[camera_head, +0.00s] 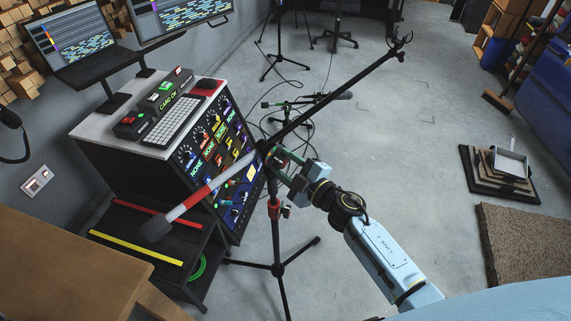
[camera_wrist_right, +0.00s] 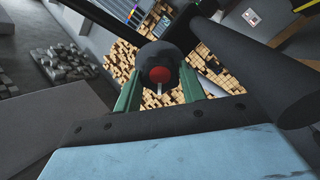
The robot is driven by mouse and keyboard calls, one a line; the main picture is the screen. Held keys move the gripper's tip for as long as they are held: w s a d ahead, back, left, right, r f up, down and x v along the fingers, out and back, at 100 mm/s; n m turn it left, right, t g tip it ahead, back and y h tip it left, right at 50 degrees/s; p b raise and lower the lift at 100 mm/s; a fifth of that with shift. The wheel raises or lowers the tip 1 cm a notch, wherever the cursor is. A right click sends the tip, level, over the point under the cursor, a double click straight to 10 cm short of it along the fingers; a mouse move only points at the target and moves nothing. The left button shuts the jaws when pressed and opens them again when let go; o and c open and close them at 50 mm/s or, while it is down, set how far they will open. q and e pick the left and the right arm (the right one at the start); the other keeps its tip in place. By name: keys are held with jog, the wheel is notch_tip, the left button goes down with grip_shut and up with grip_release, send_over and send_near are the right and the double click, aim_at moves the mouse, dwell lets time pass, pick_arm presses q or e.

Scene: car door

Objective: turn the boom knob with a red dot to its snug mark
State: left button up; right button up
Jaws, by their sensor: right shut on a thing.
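The boom knob (camera_wrist_right: 166,54) is dark with a red dot (camera_wrist_right: 159,75) on its face, in the middle of the right wrist view. A short pale line shows just below the dot; I cannot tell whether it is the snug mark. My right gripper (camera_wrist_right: 160,90) has a green finger on each side of the knob and is shut on it. In the head view my right gripper (camera_head: 279,160) is at the stand's joint and hides the knob. My left gripper is not in view.
The stand's tripod legs (camera_head: 278,268) spread on the floor below. A rack of audio gear (camera_head: 222,160) with a keyboard (camera_head: 173,121) on top stands close at left. Another low stand with cables (camera_head: 290,105) lies behind.

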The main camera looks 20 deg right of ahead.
jog(key=shift+n, duration=0.3)
jog(key=o, duration=1)
jog(key=shift+c, duration=0.2)
jog(key=v, duration=1.3)
jog(key=shift+s, duration=0.2)
jog(key=shift+d, duration=0.15)
